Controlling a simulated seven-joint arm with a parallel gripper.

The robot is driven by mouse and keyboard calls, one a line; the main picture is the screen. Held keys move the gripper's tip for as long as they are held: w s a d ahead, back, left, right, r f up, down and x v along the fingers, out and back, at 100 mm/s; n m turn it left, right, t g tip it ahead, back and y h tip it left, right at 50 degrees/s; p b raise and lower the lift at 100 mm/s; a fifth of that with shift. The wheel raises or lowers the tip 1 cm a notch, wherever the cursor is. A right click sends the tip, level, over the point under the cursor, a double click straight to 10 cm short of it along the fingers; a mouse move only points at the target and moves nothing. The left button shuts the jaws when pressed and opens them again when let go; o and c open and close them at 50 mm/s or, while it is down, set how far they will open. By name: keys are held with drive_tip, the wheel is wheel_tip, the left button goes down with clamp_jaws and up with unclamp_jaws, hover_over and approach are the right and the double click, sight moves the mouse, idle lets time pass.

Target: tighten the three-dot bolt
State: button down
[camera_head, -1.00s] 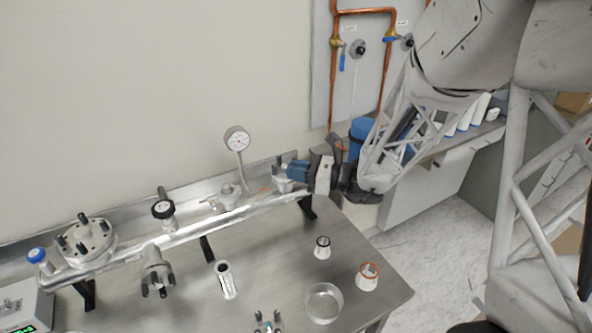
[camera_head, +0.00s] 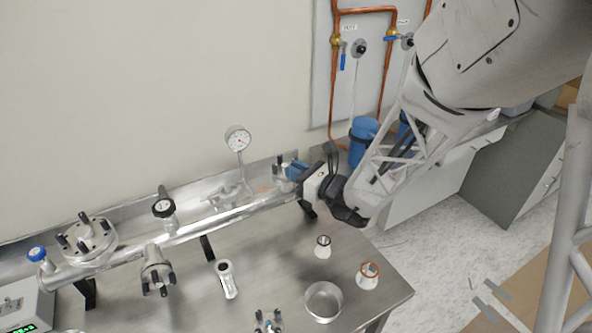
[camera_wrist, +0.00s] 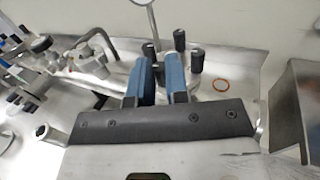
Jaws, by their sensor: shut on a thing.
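My gripper (camera_head: 290,170) is at the right end of the silver pipe manifold (camera_head: 190,231), over the end flange. In the wrist view its two blue fingers (camera_wrist: 160,78) are closed in on a bolt at the flange; the fingers mostly hide that bolt. Other black-capped bolts of this flange stand just beyond the fingers, one at the back (camera_wrist: 179,40) and one at the right (camera_wrist: 196,61). I cannot make out dot marks on any bolt, so I cannot tell which one has three dots.
A dial gauge (camera_head: 238,139) rises behind the pipe. Another bolted flange (camera_head: 90,240) is at the left. Two small cups (camera_head: 323,247) (camera_head: 368,275) and a round dish (camera_head: 323,302) stand on the steel table (camera_head: 265,265). An orange ring (camera_wrist: 221,85) lies right of the fingers.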

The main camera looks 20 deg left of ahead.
drive_tip(key=shift+s+a+m+t+h, duration=0.1)
drive_tip(key=shift+s+m+t+h, duration=0.05)
drive_tip(key=shift+m+t+h, duration=1)
drive_tip(key=shift+s+a+m+t+h, duration=0.15)
drive_tip(key=shift+m+t+h, duration=0.4)
drive_tip(key=shift+m+t, duration=0.7)
drive_tip(key=shift+t+h, duration=0.3)
drive_tip(key=shift+t, duration=0.4)
drive_tip(key=c, duration=1.1)
unclamp_jaws()
drive_tip(key=shift+s+d, duration=0.1)
drive_tip(key=v, duration=0.7)
drive_tip(key=shift+s+d, duration=0.2)
drive_tip(key=shift+d, duration=0.05)
